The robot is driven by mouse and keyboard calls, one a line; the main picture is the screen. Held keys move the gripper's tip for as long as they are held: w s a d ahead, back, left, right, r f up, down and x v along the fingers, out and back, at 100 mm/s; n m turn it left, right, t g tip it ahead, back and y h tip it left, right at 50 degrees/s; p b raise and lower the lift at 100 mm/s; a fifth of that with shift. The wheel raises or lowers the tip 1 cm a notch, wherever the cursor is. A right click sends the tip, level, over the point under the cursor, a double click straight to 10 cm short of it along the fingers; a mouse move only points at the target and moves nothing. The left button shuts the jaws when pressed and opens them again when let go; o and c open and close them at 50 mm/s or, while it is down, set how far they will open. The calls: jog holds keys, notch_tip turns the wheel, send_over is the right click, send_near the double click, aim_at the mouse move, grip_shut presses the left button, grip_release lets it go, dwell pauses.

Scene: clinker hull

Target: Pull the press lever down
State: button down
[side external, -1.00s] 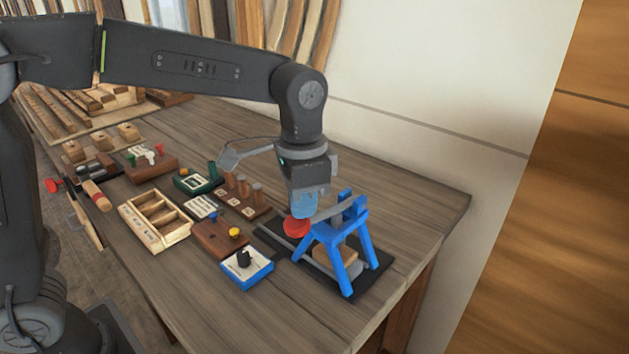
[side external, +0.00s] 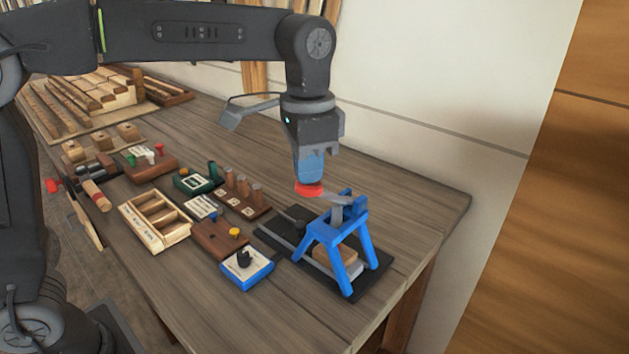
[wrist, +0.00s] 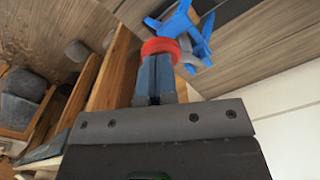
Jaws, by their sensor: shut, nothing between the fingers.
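The press has a blue A-shaped frame (side external: 358,238) on a dark base plate (side external: 372,277) at the table's right end. A grey lever (side external: 336,199) runs from the frame's top to a red knob (side external: 309,190) on its left. The lever stands raised, the knob at about the height of the frame's top. My gripper (side external: 311,181) is shut and empty, pointing down, its tips at the knob's top. In the wrist view the red knob (wrist: 160,46) lies just beyond the shut fingers; exact contact is hidden. A wooden block (side external: 335,255) sits inside the frame.
The table right of the press is clear.

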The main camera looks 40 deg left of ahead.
jog(key=shift+w+r, duration=0.2)
jog(key=shift+r, duration=0.7)
jog(key=shift+w+r, duration=0.15)
jog(key=shift+r, duration=0.8)
jog(key=shift+w+r, duration=0.2)
jog(key=shift+r, duration=0.7)
jog(key=shift+s+a, duration=0.2)
jog(key=s+a+f+n+t, duration=0.2)
jog(key=s+a+f, duration=0.3)
jog(key=s, duration=0.4)
jog(key=s+a+f+n+t, duration=0.3)
jog(key=s+a+f+n, duration=0.1)
jog(key=s, duration=0.5)
jog(key=a+f, duration=0.1)
jog(key=a, duration=0.1)
jog(key=shift+a+f+t, duration=0.25)
jog(key=shift+a+t, duration=0.05)
jog(key=shift+a, duration=0.1)
jog(key=c, duration=1.8)
grip_release()
